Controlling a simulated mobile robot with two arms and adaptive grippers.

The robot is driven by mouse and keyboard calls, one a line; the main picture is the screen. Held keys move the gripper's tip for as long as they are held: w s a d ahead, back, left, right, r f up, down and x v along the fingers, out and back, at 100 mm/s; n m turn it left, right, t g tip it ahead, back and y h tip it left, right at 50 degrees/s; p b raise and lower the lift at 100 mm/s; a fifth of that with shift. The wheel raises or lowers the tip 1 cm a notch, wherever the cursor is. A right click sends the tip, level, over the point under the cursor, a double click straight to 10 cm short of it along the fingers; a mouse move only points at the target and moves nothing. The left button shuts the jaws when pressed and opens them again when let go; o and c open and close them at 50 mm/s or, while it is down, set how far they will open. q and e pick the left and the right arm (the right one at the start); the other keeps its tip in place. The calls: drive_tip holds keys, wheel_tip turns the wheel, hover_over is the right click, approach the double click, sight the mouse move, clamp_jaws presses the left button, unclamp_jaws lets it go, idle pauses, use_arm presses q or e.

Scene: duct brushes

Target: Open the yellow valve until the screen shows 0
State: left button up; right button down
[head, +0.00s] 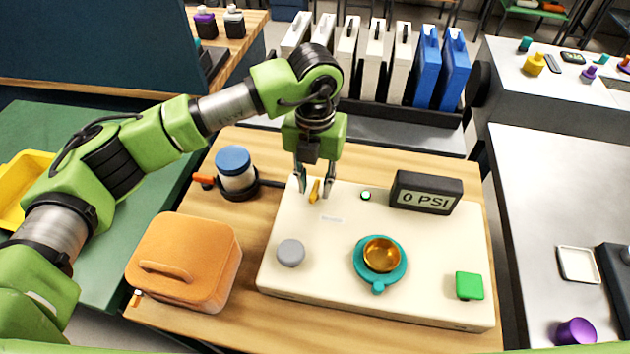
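The yellow valve (314,191) is a small upright handle near the top left of a cream panel (330,264) on a wooden table. The screen (426,193) is a dark box at the panel's top right, and it reads 0 PSI. My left gripper (314,188) points down from above with its two fingers apart, one on each side of the valve. I cannot tell whether the fingers touch it. My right gripper is not in view.
The panel also holds a grey knob (290,253), a gold bowl on a teal dish (366,262), a green block (469,286) and a small green light (365,195). A blue-lidded jar (236,172) and an orange case (184,262) stand left of it. Binders (373,58) stand behind.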

sight(315, 188)
use_arm(q)
wheel_tip(315, 188, up, 12)
idle(0.4)
idle(0.3)
